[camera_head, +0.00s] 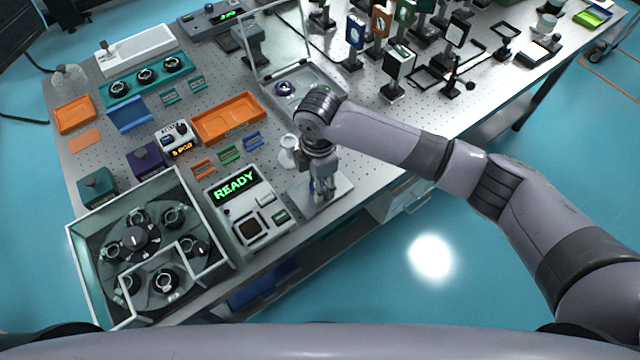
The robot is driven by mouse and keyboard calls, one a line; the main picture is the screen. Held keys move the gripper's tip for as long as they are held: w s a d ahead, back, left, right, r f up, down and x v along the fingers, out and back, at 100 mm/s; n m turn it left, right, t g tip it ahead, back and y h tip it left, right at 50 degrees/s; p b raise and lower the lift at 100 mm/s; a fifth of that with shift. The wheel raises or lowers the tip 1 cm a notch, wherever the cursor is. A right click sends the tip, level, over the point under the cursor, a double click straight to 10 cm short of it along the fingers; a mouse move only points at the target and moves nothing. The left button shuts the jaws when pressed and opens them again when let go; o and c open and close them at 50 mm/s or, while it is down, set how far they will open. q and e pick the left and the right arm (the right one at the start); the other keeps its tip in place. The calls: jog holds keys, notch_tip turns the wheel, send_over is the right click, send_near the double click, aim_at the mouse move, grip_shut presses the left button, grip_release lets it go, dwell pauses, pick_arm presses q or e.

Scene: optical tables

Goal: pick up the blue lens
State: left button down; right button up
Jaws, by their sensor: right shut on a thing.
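My right gripper (322,194) points down over a pale flat plate (334,190) at the table's front edge, right of the READY device. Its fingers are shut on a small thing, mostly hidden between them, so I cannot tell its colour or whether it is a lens. A blue square mount (355,32) stands upright on a post at the back, well away from the gripper. A round purple-blue piece (285,88) sits on a grey tray behind my right wrist. I cannot tell which of these is the blue lens. My left gripper is out of view.
The READY device (236,190) and a white vase-like piece (288,152) stand close left of the gripper. A clear-walled box (205,238) with a carousel is at front left. Orange trays (228,118) lie behind. Several mounts on posts, including an orange one (381,22), crowd the back.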

jog(key=c, duration=0.6)
jog(key=shift+r, duration=0.1)
